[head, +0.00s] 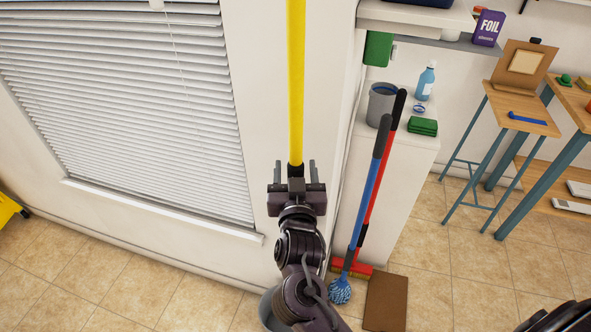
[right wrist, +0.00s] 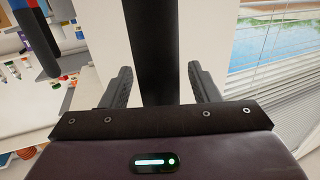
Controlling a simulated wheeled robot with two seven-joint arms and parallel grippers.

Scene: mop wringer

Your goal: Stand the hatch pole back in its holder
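The hatch pole (head: 296,80) is a long yellow pole with a black lower section, running up out of the top of the head view. My right gripper (head: 296,172) is at its lower, black part. In the right wrist view the black section (right wrist: 158,60) passes between the two fingers of my right gripper (right wrist: 160,88), with a visible gap on each side. The fingers are open around it. The pole's bottom end is hidden behind the gripper. I cannot make out the pole's holder for certain. My left gripper is not in view.
A blue mop (head: 369,190) and a red broom (head: 382,180) lean by a white cabinet (head: 395,165) to the right. A grey round container (head: 267,308) sits low behind my arm, partly hidden. A blind-covered window (head: 130,90) is on the left. A brown mat (head: 386,300) lies on the tiles.

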